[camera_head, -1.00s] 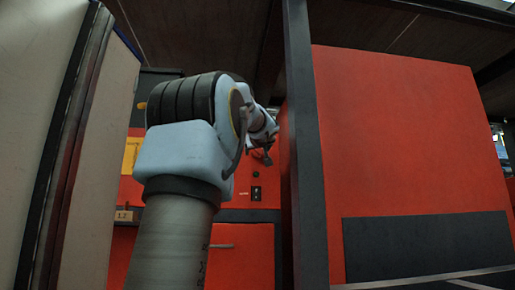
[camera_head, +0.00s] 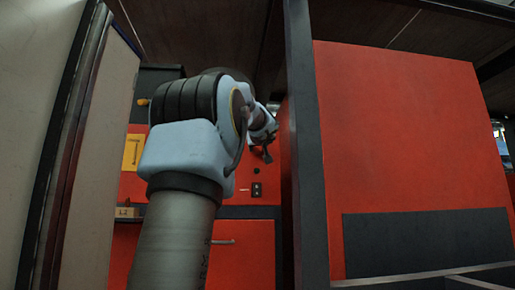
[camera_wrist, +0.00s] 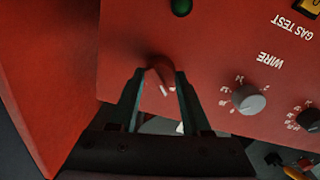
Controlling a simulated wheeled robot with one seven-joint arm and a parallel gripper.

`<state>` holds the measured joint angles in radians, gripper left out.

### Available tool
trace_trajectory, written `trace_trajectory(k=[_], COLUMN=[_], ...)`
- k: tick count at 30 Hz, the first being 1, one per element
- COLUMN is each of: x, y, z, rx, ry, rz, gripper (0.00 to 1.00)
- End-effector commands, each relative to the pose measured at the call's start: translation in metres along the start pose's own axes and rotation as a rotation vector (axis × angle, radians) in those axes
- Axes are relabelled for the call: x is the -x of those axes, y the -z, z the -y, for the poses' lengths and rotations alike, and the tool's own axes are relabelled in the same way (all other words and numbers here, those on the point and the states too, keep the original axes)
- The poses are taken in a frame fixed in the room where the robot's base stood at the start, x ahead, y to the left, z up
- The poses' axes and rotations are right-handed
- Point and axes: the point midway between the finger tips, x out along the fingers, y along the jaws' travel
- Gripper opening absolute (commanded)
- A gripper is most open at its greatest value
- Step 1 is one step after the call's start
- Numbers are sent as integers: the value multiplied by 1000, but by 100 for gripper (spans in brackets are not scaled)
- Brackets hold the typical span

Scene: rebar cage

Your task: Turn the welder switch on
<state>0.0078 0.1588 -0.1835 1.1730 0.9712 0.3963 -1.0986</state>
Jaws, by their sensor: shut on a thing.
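The welder's red front panel (camera_wrist: 215,55) fills much of the wrist view, which looks at it upside down. A reddish round switch knob (camera_wrist: 159,74) with a white mark sticks out from the panel. My gripper (camera_wrist: 156,82) has its two fingers on either side of this knob and is shut on it. In the head view my gripper (camera_head: 267,157) is small, in front of the red panel beyond my arm. The knob cannot be made out there.
A green round light or button (camera_wrist: 181,6) is near the knob. A grey WIRE dial (camera_wrist: 248,99) and a darker dial (camera_wrist: 309,120) sit to the right. In the head view, a dark post (camera_head: 306,150) and large red panel (camera_head: 405,140) stand right; a pale panel (camera_head: 35,130) stands left.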

Motion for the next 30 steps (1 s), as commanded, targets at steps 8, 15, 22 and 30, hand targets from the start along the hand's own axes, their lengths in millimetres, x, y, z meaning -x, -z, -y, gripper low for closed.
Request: trace_trajectory(k=[8, 15, 22, 30], x=[0, 0, 0, 0], y=[0, 0, 1, 1], z=[0, 0, -1, -2], rx=[-1, -43, -176, -421], ry=[0, 1, 2, 3], rz=[0, 2, 10, 24], gripper=[0, 0, 0, 0])
